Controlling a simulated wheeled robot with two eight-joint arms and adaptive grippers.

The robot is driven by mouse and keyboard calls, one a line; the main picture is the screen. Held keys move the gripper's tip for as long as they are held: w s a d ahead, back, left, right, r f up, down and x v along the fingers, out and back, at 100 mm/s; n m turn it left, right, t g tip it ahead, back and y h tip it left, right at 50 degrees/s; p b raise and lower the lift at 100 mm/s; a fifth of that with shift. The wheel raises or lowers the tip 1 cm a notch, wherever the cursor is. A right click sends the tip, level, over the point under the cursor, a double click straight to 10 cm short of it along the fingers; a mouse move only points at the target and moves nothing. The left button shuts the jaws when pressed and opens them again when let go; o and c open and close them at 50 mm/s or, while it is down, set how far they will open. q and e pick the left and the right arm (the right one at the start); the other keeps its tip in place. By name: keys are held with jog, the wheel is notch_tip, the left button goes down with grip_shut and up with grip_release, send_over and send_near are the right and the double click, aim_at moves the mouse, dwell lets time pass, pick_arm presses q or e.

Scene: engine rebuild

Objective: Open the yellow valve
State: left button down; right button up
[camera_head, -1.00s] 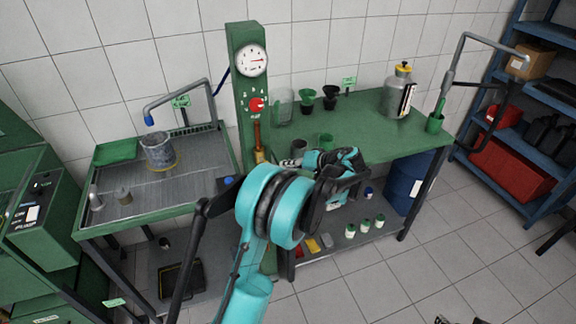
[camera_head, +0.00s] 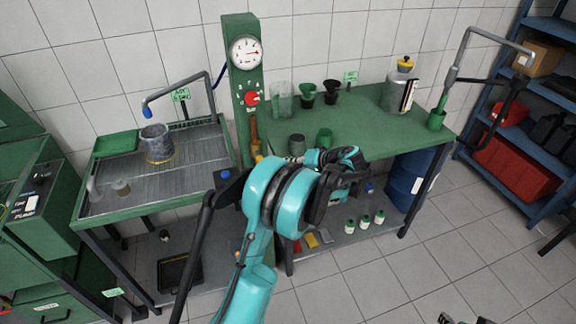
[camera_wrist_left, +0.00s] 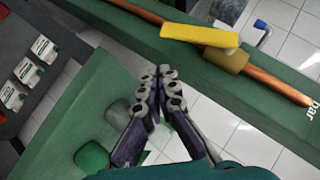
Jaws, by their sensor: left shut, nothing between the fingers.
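The yellow valve has a flat yellow handle (camera_wrist_left: 200,35) over a brass body (camera_wrist_left: 227,58) on a copper pipe (camera_wrist_left: 268,83), which runs along the green column. In the head view the valve (camera_head: 257,152) is small and partly hidden by my left arm. My left gripper (camera_wrist_left: 163,80) is shut and empty, its fingertips just short of the handle and apart from it in the wrist view. In the head view it (camera_head: 294,160) points left at the column, right of the valve. Dark tips at the bottom edge look like my right gripper (camera_head: 460,319), mostly cut off.
The green column (camera_head: 238,90) carries a gauge (camera_head: 246,52) and a red knob (camera_head: 252,98). A green workbench (camera_head: 380,130) with cups and a canister (camera_head: 398,90) stands right. A washing tray (camera_head: 195,150) with a bucket (camera_head: 156,143) stands left. Open floor lies front right.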

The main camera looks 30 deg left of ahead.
pick_arm(q)
jog(key=d+r+p, duration=0.2)
jog(key=d, duration=0.7)
jog(key=shift+w+d+r+p, duration=0.2)
jog(key=shift+d+r+p, duration=0.05)
jog(key=shift+d+p, duration=0.1)
jog(key=s+d+r+m+t+h, duration=0.1)
jog(key=s+d+r+m+h, duration=0.15)
jog(key=s, duration=0.35)
jog(key=s+d+r+m+t+h, duration=0.1)
jog(key=s+r+t+h, duration=0.1)
jog(key=s+r+h, duration=0.35)
jog(key=s+d+f+m+t+h, duration=0.1)
jog(key=s+d, duration=0.3)
jog(key=s, duration=0.4)
jog(key=s+d+f+m+t+h, duration=0.1)
jog(key=s+d+f+t+h, duration=0.1)
jog(key=s, duration=0.6)
jog(key=shift+s+d+f+h, duration=0.45)
jog(key=shift+d+f, duration=0.35)
jog(key=shift+d, duration=0.45)
